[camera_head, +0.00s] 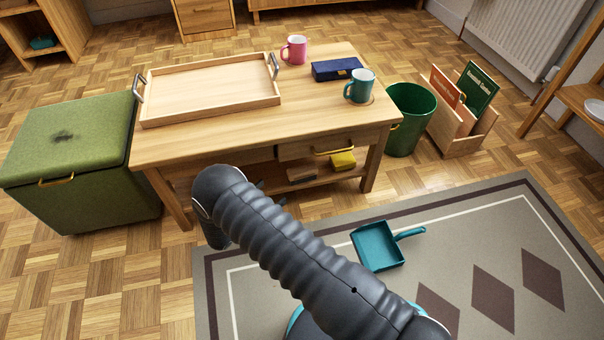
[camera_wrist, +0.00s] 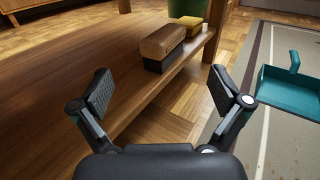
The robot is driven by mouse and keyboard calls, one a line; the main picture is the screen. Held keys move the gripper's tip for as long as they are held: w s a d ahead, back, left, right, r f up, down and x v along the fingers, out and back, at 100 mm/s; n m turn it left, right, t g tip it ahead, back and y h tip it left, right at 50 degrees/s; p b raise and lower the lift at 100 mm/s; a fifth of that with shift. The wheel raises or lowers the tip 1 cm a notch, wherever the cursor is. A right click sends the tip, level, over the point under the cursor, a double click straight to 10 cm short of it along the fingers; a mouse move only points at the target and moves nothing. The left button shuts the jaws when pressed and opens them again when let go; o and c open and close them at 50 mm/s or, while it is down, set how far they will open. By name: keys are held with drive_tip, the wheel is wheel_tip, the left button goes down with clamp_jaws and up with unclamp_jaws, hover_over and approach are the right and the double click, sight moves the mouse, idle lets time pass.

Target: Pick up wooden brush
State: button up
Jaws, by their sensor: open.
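The wooden brush (camera_wrist: 163,45) has a brown wooden top and dark bristles below. It lies on the lower shelf (camera_wrist: 75,70) of the wooden table, near the shelf's edge. In the head view the brush (camera_head: 301,175) shows small, below the drawer. My gripper (camera_wrist: 162,90) is open and empty in the wrist view, with its two fingers spread apart. The brush is ahead of the fingers, between them in the picture and apart from them. In the head view my arm hides most of the gripper.
A yellow item (camera_wrist: 194,27) lies just beyond the brush on the shelf. A table leg (camera_wrist: 216,15) stands at the shelf's corner. The drawer (camera_head: 330,147) is above. A teal dustpan (camera_head: 379,247) lies on the rug. A green bin (camera_head: 412,120) stands right of the table.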

sight(297, 172)
drive_tip(key=shift+f+x, duration=0.15)
drive_tip(key=shift+x, duration=2.95)
drive_tip(key=shift+f+x, duration=0.1)
drive_tip(key=shift+x, duration=3)
drive_tip(key=shift+s, duration=0.15)
drive_tip(key=c, duration=1.8)
